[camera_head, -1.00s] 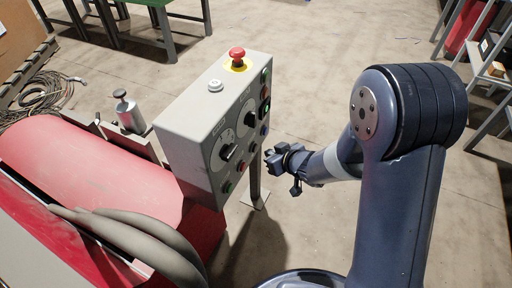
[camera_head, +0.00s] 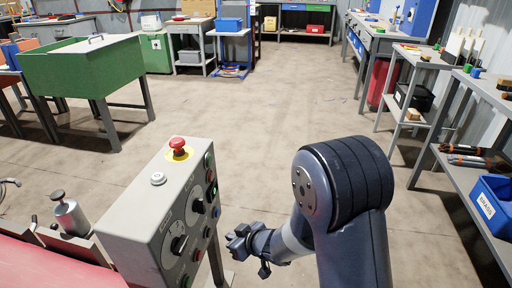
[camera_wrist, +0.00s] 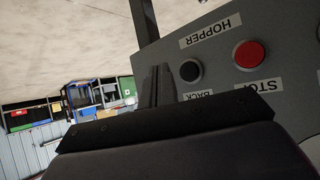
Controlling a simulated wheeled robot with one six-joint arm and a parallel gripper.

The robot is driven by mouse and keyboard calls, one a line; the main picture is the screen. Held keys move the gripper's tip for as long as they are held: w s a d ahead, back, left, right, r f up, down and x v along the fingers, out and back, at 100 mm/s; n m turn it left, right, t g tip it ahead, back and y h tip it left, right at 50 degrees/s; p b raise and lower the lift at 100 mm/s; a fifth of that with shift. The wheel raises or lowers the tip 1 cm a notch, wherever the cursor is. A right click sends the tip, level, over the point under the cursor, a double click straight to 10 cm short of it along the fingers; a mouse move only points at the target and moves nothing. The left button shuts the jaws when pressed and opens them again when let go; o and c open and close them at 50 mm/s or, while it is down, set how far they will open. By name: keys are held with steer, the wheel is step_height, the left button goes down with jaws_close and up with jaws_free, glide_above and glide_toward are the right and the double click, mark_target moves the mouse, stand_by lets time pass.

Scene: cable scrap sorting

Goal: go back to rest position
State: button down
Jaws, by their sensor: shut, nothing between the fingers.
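My gripper (camera_head: 238,240) is at the end of my arm, low in the middle of the head view. It is just right of a grey control box (camera_head: 140,222), with a small gap seen between them. In the wrist view, the two dark fingers of my gripper (camera_wrist: 158,86) are together with nothing between them. Beside them is the box face (camera_wrist: 215,65) with a black button (camera_wrist: 190,70) marked BACK, a red button (camera_wrist: 248,55) marked STOP and a HOPPER label. I cannot tell from the wrist view how far the fingertips are from the panel.
A red emergency button (camera_head: 178,144) tops the box. A red machine (camera_head: 60,265) is at lower left. A green bin table (camera_head: 85,70) stands at left. Shelves with a blue bin (camera_head: 492,205) line the right. The floor (camera_head: 270,110) in the middle is clear.

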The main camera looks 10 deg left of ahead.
steer(key=shift+s+d+p, duration=0.15)
steer(key=shift+d+p, duration=0.05)
steer(key=shift+d, duration=1.2)
steer(key=shift+s+d+p, duration=0.1)
steer(key=shift+d+p, duration=0.05)
steer(key=shift+d, duration=1.25)
